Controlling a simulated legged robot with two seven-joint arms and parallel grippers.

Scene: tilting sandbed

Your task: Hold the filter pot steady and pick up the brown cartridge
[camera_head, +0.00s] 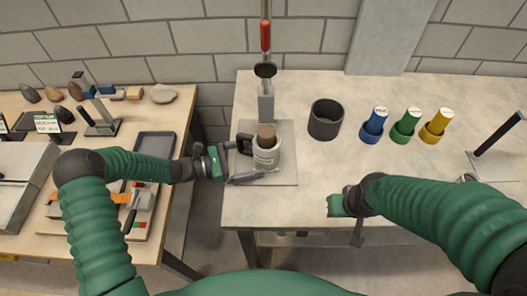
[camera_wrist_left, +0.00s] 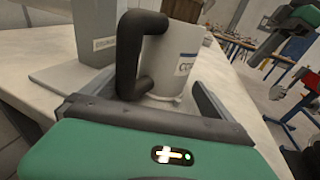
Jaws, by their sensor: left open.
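The filter pot (camera_head: 266,158) is a pale grey-white cup with a dark handle (camera_head: 243,144) on its left side. It stands upright on a grey plate under a stand. The brown cartridge (camera_head: 266,132) sits in the pot's top, its upper part showing; its lower edge also shows in the left wrist view (camera_wrist_left: 184,9). My left gripper (camera_head: 250,172) is open at the pot's handle side. In the left wrist view the pot (camera_wrist_left: 175,62) and handle (camera_wrist_left: 133,50) stand between its fingers, with no clear grip. My right gripper (camera_head: 356,236) hangs at the table's front edge, away from the pot; its opening is unclear.
A dark open cylinder (camera_head: 325,119) stands right of the pot. Blue (camera_head: 373,125), green (camera_head: 406,126) and yellow (camera_head: 436,126) capped cups stand further right. A post with a red part (camera_head: 265,36) rises behind the pot. The table front between my arms is clear.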

